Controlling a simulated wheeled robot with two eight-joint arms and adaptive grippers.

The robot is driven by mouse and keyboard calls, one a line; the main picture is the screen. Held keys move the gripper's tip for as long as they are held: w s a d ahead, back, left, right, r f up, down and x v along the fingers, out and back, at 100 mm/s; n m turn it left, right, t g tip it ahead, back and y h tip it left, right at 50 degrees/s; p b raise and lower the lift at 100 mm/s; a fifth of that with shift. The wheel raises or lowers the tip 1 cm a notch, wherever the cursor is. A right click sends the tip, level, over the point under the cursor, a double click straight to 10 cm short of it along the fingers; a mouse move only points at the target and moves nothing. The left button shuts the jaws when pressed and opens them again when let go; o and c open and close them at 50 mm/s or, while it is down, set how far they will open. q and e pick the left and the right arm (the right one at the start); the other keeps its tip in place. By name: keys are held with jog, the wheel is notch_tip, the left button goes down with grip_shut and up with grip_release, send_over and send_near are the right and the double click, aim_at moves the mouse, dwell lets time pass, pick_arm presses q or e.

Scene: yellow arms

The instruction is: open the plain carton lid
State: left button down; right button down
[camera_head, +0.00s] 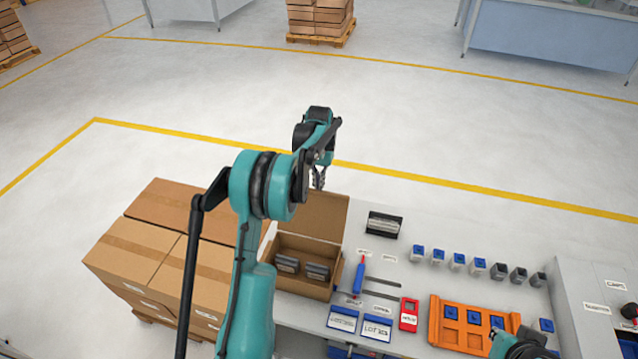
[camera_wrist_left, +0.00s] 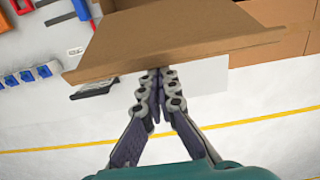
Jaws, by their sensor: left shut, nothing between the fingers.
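The plain carton (camera_head: 303,283) stands on the table, open at the top, with several dark grey items inside. Its lid (camera_head: 315,217) is raised at the back edge and stands up, tilted backward. In the left wrist view the lid (camera_wrist_left: 170,45) spans the top as a brown panel. My left gripper (camera_head: 318,184) is behind and above the lid's upper edge. It also shows in the left wrist view (camera_wrist_left: 157,76), with its fingertips together and empty, close to the lid; contact is unclear. A small part of my right arm shows at the bottom right; its gripper fingers are not visible.
Stacked cartons (camera_head: 140,247) stand left of the table. An orange tray (camera_head: 462,323), blue-handled screwdriver (camera_head: 359,278), red device (camera_head: 409,314) and a row of small blocks (camera_head: 459,260) lie right of the carton. A black tray (camera_head: 384,224) is at the back edge.

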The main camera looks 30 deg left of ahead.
aim_at(315, 205)
pick_arm(q)
jog(key=shift+s+d+r+t+b, duration=0.2)
jog(key=shift+s+t+b, duration=0.25)
jog(key=shift+s, duration=0.3)
jog(key=shift+s+d+r+b, duration=0.15)
jog(key=shift+s+r+b, duration=0.1)
jog(key=shift+s, duration=0.4)
jog(key=shift+s+d+r+b, duration=0.15)
jog(key=shift+s+r, duration=0.1)
jog(key=shift+s, duration=0.35)
jog(key=shift+w, duration=0.1)
